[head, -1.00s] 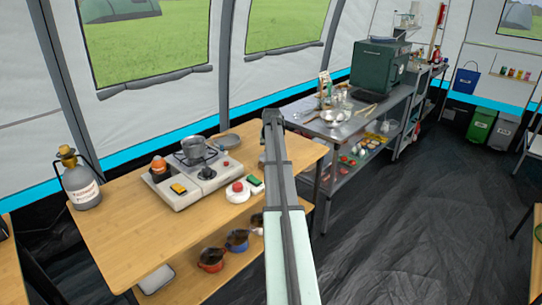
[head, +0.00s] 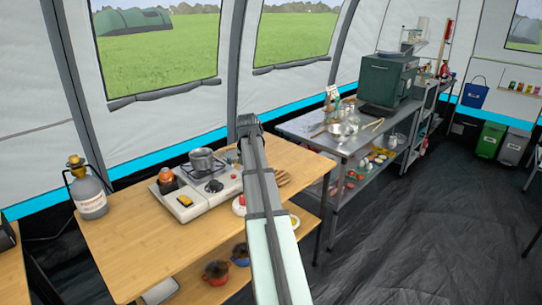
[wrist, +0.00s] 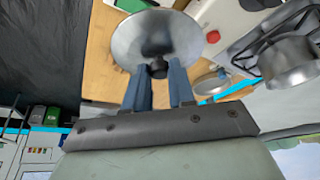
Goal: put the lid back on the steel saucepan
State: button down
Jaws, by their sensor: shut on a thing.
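The steel saucepan (head: 202,161) stands open on the camping stove (head: 207,201), left of my arm in the head view. Its side and handle also show at the right of the wrist view (wrist: 290,65). My gripper (wrist: 160,72) is shut on the black knob of a round steel lid (wrist: 150,32). The lid is held above the wooden table, apart from the saucepan. In the head view my arm hides the gripper and the lid.
The table's front left is clear.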

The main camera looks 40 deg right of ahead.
jog(key=w+a+r+n+t+y, duration=0.1)
jog(key=w+a+r+n, duration=0.1)
jog(key=a, duration=1.5)
jog(key=w+a+r+n, duration=0.2)
jog(key=a+n, duration=0.1)
jog(key=a, duration=1.5)
jog(key=w+d+r+n+y, duration=0.1)
jog(key=w+d+r+n, duration=0.15)
jog(key=w+d, duration=1)
jog(key=w+d+r+n+y, duration=0.1)
jog(key=w+d+r, duration=0.2)
jog(key=w+d, duration=1)
jog(key=s+d+f, duration=0.2)
jog(key=s+f, duration=0.1)
jog(key=f, duration=0.3)
jog(key=shift+s+d+t, duration=0.25)
jog(key=shift+d+t, duration=0.05)
jog(key=shift+t, duration=0.1)
jog(key=shift+f, duration=0.15)
jog(key=shift+c, duration=2)
grip_release()
